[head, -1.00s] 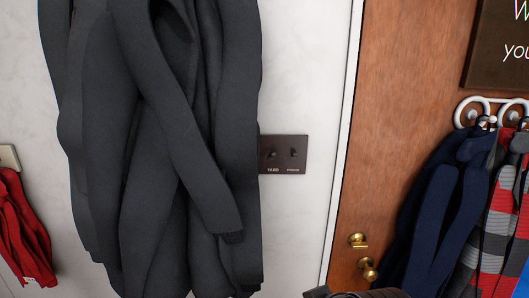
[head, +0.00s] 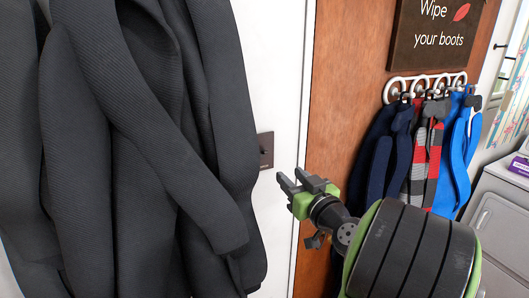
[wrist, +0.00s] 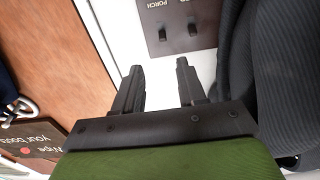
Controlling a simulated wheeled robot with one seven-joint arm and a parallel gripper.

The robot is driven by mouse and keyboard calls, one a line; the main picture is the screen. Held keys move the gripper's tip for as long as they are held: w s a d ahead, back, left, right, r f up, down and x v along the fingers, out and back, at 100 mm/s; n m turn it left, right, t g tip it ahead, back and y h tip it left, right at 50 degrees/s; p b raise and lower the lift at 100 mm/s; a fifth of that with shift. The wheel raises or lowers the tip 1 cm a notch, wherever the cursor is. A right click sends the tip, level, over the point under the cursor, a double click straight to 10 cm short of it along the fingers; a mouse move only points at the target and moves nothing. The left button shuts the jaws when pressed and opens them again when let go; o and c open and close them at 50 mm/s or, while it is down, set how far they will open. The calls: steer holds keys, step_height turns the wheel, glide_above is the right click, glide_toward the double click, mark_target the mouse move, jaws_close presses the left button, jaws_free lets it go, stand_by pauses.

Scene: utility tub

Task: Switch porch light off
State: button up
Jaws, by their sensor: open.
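The dark switch plate (head: 266,150) is on the white wall between the black coat and the door; the coat covers part of it in the head view. The wrist view shows the plate (wrist: 181,24) upside down, with two dark toggles. The porch toggle (wrist: 163,34) is the one on the door side, beside the word PORCH. The other toggle (wrist: 192,28) is nearer the coat. I cannot tell which way either toggle is flipped. My gripper (head: 290,179) is open and empty, to the right of and slightly below the plate. Its fingers (wrist: 159,68) point toward the plate, apart from it.
The big black coat (head: 150,130) hangs close to the left of the plate and shows along the right of the wrist view. A brown door (head: 345,60) with a boots sign (head: 440,30) stands to the right. Jackets (head: 385,150) hang from white hooks there.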

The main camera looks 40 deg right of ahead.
mark_target(267, 153)
steer(key=p+x, duration=0.2)
steer(key=x, duration=0.3)
steer(key=p+x, duration=0.3)
steer(key=x, duration=0.3)
steer(key=shift+w+a+r, duration=0.2)
steer(key=shift+w+f, duration=0.1)
steer(key=shift+w, duration=0.15)
steer(key=shift+s, duration=0.1)
steer(key=shift+c, duration=0.3)
jaws_close()
